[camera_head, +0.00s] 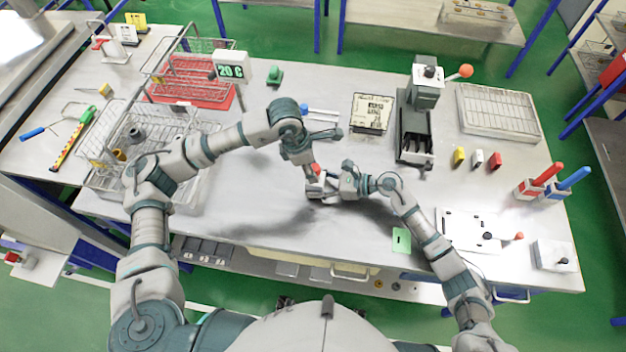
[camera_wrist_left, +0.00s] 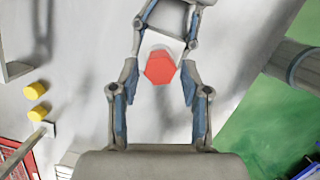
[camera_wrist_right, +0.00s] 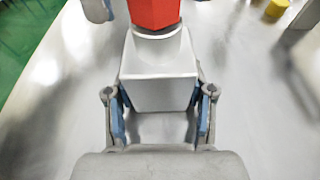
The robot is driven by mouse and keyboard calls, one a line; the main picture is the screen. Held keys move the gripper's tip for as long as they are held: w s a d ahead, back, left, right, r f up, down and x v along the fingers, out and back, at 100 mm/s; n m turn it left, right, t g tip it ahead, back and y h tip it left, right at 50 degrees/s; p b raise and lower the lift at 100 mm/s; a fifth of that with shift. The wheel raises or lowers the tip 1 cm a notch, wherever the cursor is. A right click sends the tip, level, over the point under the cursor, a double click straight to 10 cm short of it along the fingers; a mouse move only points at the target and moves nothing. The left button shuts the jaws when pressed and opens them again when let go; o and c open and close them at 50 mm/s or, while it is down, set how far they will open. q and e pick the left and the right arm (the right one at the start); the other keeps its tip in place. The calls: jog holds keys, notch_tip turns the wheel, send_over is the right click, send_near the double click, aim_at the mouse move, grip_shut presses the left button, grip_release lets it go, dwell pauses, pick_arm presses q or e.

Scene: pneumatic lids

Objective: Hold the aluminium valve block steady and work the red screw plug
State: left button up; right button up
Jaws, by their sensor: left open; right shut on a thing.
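The red screw plug (camera_head: 316,169) is a hexagonal red piece near the middle of the bench. In the right wrist view the plug (camera_wrist_right: 153,12) stands on a round collar on top of the pale aluminium valve block (camera_wrist_right: 160,82). My right gripper (camera_wrist_right: 160,98) is shut on the block, a finger on either side. My left gripper (camera_wrist_left: 158,82) is open above the plug (camera_wrist_left: 160,68), which shows between its fingertips with a gap on both sides. The block is mostly hidden in the head view by my grippers.
A wire basket (camera_head: 95,180) with fittings stands at left. A black and grey press (camera_head: 415,125), a box with a printed label (camera_head: 371,113) and a wire tray (camera_head: 498,112) stand behind. A green card (camera_head: 401,240) lies at the front.

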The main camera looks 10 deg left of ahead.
pick_arm(q)
jog(key=m, duration=0.2)
jog(key=m+g, duration=0.1)
jog(key=m, duration=0.2)
jog(key=shift+w+m, duration=0.3)
jog(key=m, duration=0.2)
jog(key=shift+w+m+g, duration=0.1)
jog(key=shift+m+g, duration=0.2)
jog(key=shift+g, duration=0.1)
jog(key=shift+w+d+m+g, duration=0.15)
jog(key=shift+m+g, duration=0.15)
jog(key=shift+m, duration=0.9)
jog(key=m, duration=0.2)
jog(key=m+y, duration=0.1)
jog(key=m, duration=0.2)
jog(key=shift+w+d+m+g, duration=0.1)
jog(key=shift+d+m+g, duration=0.05)
jog(key=shift+m+g, duration=0.2)
jog(key=m, duration=0.1)
jog(key=m+y, duration=0.1)
jog(key=m, duration=0.3)
jog(key=shift+w+d+m+g+y, duration=0.1)
jog(key=shift+d+m+g+y, duration=0.15)
jog(key=shift+d+y, duration=0.05)
